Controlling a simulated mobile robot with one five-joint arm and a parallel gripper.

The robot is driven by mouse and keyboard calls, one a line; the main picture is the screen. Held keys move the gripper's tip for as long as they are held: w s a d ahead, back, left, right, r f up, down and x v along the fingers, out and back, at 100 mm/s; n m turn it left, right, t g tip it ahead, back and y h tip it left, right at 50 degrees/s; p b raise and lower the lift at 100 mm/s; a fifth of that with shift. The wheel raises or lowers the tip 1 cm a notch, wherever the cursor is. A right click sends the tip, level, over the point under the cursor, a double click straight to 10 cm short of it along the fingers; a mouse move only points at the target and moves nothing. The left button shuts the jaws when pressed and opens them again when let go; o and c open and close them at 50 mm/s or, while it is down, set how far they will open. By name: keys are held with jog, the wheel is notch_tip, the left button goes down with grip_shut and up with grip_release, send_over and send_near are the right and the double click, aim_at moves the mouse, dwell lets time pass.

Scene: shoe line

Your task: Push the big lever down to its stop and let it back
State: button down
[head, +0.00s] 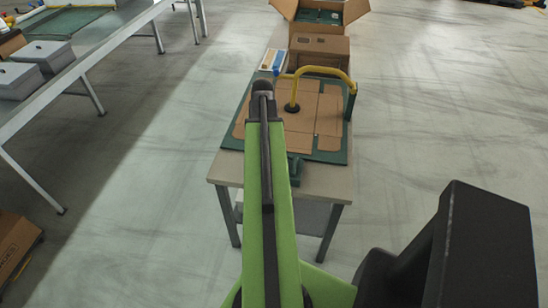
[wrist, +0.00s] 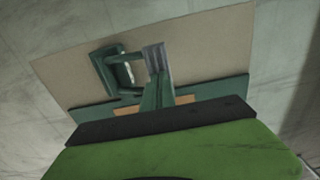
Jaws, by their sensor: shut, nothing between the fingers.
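A yellow bent bar (head: 322,71) arches over the worktable from a dark green post (head: 350,102) on the right. Its lower end has a round black piece (head: 292,107) over flat brown cardboard (head: 318,115). It looks like the big lever, though I cannot tell for sure. My gripper (wrist: 157,57) shows shut and empty in the wrist view; in the head view my arm hides it. Beside it on the left is a dark green frame-shaped fitting (wrist: 112,72) at the mat's front edge, which also shows in the head view (head: 295,168). The yellow bar is not visible in the wrist view.
The cardboard lies on a green mat (head: 328,157) on the worktable (head: 325,181). An open carton (head: 345,12) and a brown box (head: 320,50) stand behind it. A conveyor with grey boxes (head: 18,78) runs at the left. Floor to the right is clear.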

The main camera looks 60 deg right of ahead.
jog(key=shift+f+b, duration=3.15)
jog(key=shift+f, duration=0.2)
jog(key=shift+r, duration=0.15)
notch_tip(320, 180, up, 12)
jog(key=p, duration=1.2)
